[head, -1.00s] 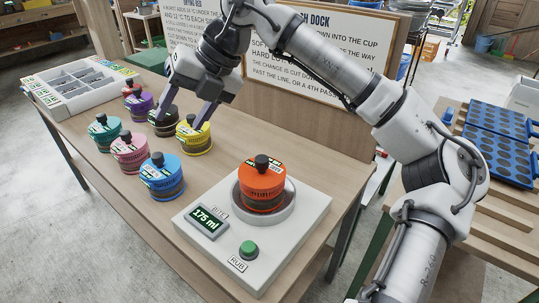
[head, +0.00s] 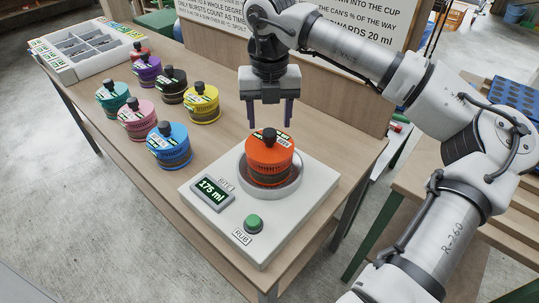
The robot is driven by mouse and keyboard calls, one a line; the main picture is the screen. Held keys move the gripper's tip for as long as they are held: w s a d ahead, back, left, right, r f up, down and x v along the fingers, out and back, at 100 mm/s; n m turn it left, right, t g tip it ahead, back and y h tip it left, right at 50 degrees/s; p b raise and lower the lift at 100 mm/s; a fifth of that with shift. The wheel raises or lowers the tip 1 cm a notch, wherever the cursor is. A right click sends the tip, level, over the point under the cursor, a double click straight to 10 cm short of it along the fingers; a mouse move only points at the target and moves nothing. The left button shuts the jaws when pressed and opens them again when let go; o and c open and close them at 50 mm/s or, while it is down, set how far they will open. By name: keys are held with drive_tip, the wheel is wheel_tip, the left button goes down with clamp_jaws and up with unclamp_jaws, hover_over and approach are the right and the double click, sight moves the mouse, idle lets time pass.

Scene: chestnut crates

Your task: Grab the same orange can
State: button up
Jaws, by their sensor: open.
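The orange can (head: 270,158) stands upright in the round cup (head: 288,191) of a white dock (head: 305,217) on the wooden table. It has a dark knob on its lid and a dark lower band. My gripper (head: 270,124) points straight down just above and slightly behind the can. Its two dark fingers are open and apart, with nothing between them. The exact gap between the fingertips and the can is hard to tell.
The dock has a display (head: 212,195) reading 175 ml and a green button (head: 254,222). Several other cans, including a blue can (head: 169,145) and a yellow can (head: 202,103), stand to the left. A white compartment tray (head: 85,50) lies at the far left. A sign board (head: 310,40) rises behind.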

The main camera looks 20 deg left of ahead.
sight(270, 131)
wheel_tip(270, 131, down, 5)
drive_tip(key=shift+w+p, duration=0.1)
drive_tip(key=shift+p, duration=0.75)
clamp_jaws()
drive_tip(key=shift+r, duration=0.1)
